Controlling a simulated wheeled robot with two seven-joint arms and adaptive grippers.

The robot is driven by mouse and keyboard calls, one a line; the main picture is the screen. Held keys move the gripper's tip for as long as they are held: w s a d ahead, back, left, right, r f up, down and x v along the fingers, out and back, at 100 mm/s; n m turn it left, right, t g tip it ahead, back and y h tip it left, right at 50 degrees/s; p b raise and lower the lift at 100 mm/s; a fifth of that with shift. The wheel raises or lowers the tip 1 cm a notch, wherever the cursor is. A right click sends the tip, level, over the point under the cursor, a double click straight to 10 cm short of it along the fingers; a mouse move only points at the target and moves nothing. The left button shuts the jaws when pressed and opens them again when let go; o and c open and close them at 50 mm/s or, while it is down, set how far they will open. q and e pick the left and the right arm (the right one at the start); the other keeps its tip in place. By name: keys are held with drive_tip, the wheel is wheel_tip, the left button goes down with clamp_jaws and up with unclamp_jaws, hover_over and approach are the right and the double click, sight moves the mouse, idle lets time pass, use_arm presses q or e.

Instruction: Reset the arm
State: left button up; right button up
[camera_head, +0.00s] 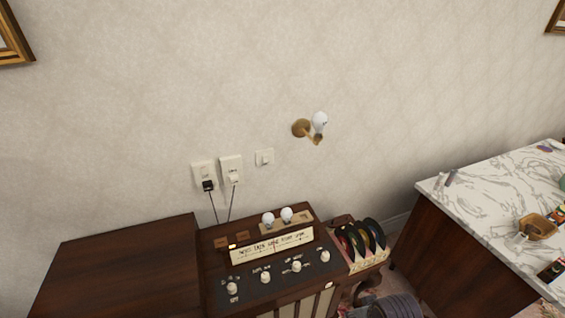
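Neither of my grippers shows in the head view, and I see no part of my arms that I can be sure of. The head view looks toward a pale patterned wall (150,90). A wall lamp (302,128) with a brass mount and a white bulb (320,121) is fixed to it. Below are two wall plates (203,172) with plugged cords and a light switch (264,158).
A dark wooden radio cabinet (262,285) with knobs, a dial and two bulbs (277,216) on top stands at the bottom centre. A record rack (362,260) is beside it. A marble-topped counter (480,210) with small items and a wooden bowl (537,227) is at right.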

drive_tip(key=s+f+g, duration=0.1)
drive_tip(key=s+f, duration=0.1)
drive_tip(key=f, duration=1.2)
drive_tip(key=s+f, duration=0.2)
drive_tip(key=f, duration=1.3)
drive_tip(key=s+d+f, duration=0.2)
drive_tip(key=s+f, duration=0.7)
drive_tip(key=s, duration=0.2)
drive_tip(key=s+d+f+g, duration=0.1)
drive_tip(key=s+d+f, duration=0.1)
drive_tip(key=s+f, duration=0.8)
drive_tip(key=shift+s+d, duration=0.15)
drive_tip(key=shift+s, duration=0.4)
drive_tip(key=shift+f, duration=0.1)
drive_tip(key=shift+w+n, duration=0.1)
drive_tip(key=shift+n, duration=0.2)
